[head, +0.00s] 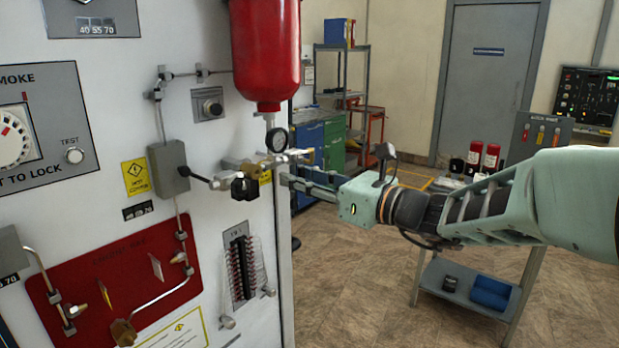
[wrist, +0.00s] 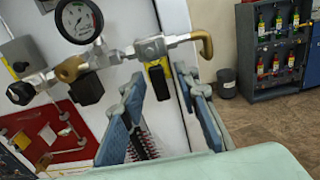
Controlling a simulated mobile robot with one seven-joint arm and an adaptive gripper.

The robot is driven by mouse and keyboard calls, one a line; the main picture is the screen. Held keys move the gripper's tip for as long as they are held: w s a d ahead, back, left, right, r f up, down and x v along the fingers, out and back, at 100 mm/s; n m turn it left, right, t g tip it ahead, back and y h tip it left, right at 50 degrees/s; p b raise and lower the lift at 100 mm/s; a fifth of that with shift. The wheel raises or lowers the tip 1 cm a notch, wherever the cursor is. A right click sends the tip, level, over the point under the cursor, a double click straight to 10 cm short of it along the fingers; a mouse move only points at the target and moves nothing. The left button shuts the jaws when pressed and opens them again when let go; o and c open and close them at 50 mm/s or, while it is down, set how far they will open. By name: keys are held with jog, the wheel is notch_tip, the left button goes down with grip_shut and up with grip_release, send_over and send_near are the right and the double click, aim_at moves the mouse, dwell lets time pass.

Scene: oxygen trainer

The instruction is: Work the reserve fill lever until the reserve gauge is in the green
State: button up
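A small round gauge (head: 277,139) with a white face and dark rim sits under a red bottle (head: 266,50). It is larger in the wrist view (wrist: 79,20), but I cannot read a green band or needle position with confidence. Below it runs a metal and brass valve fitting (wrist: 150,48). My gripper (head: 291,178) is open beside the fitting's right end. In the wrist view its blue-padded fingers (wrist: 168,108) are spread, with the lever seen between them. I cannot tell whether they touch it.
A white panel fills the left, with a red plate (head: 115,285), a grey box (head: 168,168) and a clear-covered block (head: 243,265). A bent brass pipe end (wrist: 207,45) sticks out right of the fitting. A trolley (head: 465,288) stands right; floor between is clear.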

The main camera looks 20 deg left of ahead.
jog(key=shift+c, duration=0.4)
grip_shut()
